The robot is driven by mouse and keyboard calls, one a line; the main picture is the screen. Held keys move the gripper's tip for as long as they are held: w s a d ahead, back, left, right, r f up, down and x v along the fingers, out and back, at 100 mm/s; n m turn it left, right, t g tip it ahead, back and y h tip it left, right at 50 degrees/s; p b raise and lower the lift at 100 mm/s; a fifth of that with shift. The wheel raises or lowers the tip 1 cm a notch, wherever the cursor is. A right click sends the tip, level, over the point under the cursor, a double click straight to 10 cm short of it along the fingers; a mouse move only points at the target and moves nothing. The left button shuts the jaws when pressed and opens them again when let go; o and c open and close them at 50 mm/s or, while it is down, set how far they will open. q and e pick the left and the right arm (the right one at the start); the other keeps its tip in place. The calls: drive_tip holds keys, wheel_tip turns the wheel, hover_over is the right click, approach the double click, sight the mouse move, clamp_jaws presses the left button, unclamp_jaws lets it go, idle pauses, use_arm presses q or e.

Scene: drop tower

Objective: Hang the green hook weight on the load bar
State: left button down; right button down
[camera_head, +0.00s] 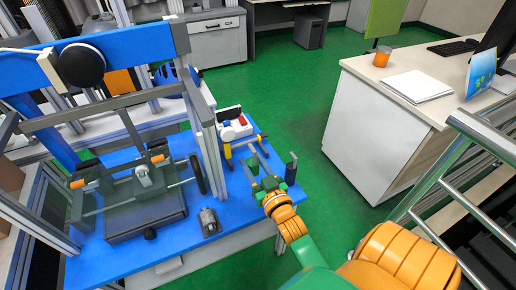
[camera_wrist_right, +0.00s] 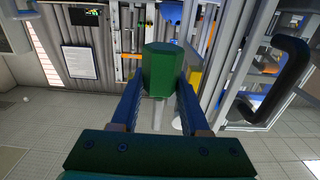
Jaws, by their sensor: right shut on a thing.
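The green hook weight (camera_wrist_right: 163,72) is a dark green six-sided block held between the blue fingers of my right gripper (camera_wrist_right: 160,100). A pale rod shows below it in the right wrist view. In the head view the weight (camera_head: 291,173) shows small and dark green, with a thin dark upright part above it. My right gripper (camera_head: 277,177) is shut on it, beside the right edge of the blue table. I cannot tell for certain which part is the load bar; the tower carriage with a crossbar (camera_head: 140,182) stands to the left. My left gripper is out of view.
The blue table (camera_head: 182,238) carries the grey tower frame, whose post (camera_head: 210,150) stands between the carriage and my gripper. A small grey cylinder (camera_head: 209,222) lies on the table. A white device (camera_head: 235,128) stands behind. Open green floor lies to the right, before a white desk (camera_head: 370,130).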

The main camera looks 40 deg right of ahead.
drive_tip(key=b+x, duration=0.1)
drive_tip(key=x, duration=0.1)
drive_tip(key=f+b+x, duration=0.1)
drive_tip(key=b+x, duration=0.1)
drive_tip(key=x, duration=0.1)
drive_tip(key=shift+w+f, duration=0.15)
drive_tip(key=shift+w, duration=0.1)
